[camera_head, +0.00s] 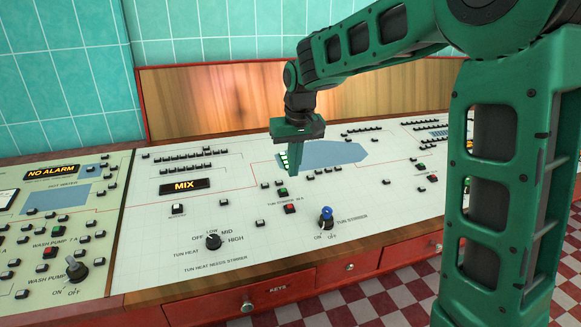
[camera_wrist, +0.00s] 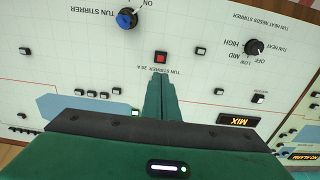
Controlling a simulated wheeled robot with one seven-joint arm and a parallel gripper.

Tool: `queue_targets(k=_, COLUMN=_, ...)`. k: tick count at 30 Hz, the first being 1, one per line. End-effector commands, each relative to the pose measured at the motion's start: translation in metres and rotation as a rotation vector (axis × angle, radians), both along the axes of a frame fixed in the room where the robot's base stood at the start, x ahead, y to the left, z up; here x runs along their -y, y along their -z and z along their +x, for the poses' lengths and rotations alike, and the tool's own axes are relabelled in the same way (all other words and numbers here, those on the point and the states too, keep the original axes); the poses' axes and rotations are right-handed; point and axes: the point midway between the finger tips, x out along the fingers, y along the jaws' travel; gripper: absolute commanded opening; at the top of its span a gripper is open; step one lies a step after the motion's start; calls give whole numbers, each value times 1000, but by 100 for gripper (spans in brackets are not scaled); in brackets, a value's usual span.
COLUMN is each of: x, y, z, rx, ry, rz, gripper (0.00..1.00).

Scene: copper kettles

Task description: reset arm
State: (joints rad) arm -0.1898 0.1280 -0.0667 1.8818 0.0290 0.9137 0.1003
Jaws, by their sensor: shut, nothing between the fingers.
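My green arm reaches in from the right in the head view, bent at the elbow, with my gripper (camera_head: 291,158) pointing down above the light control panel (camera_head: 235,218). In the wrist view my gripper (camera_wrist: 159,76) has its two green fingers together with nothing between them. The fingertips appear close to the red button (camera_wrist: 161,57) labelled for the tun stirrer; I cannot tell the exact height over the panel. The blue-topped tun stirrer switch (camera_head: 326,217) stands to the right and nearer in the head view.
A black tun heat knob (camera_head: 213,241) and a MIX display (camera_head: 184,185) sit left of my gripper. Several small buttons stud the panel. A wooden backboard (camera_head: 215,97) rises behind it. Red drawers (camera_head: 347,272) lie below the front edge. Air above the panel's left side is clear.

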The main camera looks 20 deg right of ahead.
Motion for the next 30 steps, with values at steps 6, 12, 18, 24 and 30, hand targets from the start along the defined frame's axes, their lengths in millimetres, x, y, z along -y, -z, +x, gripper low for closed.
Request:
queue_targets(k=6, x=6, y=-1, z=-4, rx=-2, ry=9, rz=-1, gripper=0)
queue_targets(k=12, x=62, y=-5, z=-58, rx=-30, ry=108, rz=-10, gripper=0)
queue_targets(k=18, x=130, y=0, z=-160, rx=-86, ry=265, rz=-7, gripper=0)
queue_targets(k=24, x=166, y=19, z=-267, rx=-146, ry=413, rz=18, gripper=0)
queue_targets(k=30, x=173, y=42, z=-345, rx=-190, ry=516, rz=50, gripper=0)
